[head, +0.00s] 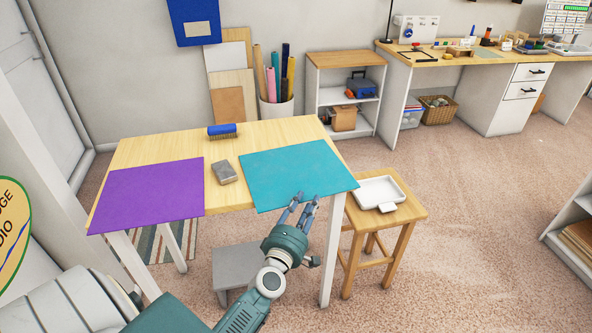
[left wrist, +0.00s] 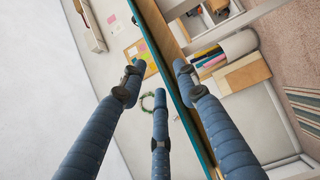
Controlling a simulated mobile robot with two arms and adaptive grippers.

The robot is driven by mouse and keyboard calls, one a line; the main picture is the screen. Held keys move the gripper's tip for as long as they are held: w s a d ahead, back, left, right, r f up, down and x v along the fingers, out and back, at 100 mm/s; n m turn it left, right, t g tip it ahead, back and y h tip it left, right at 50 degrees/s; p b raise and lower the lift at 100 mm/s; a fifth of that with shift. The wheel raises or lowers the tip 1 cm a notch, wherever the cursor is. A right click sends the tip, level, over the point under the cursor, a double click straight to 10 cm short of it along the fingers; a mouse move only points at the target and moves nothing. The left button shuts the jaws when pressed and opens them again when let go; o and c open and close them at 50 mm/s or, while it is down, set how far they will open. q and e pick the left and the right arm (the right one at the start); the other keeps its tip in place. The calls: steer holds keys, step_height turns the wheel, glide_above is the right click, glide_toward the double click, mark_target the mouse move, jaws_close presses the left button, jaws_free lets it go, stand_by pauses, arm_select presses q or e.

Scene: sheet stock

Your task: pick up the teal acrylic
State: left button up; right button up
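The teal acrylic (head: 290,172) is a flat sheet lying on the right part of the wooden table (head: 180,147), its front edge reaching slightly past the table's front edge. My left gripper (head: 306,199) is at that front edge, with its fingers open and pointing toward the sheet. In the left wrist view the teal acrylic (left wrist: 168,77) shows edge-on as a thin strip between the spread fingers of my left gripper (left wrist: 157,82). I cannot tell whether any finger touches it. My right gripper is not in view.
A purple sheet (head: 150,194) lies at the table's left. A grey block (head: 224,172) and a blue-handled brush (head: 222,130) lie between and behind the sheets. A wooden stool (head: 408,212) with a white tray (head: 379,192) stands right of the table. A grey step stool (head: 236,262) is below.

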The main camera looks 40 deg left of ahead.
mark_target(309, 198)
arm_select(q)
steer(key=x, duration=0.3)
steer(key=shift+f, duration=0.1)
jaws_close()
steer(key=shift+r, duration=0.2)
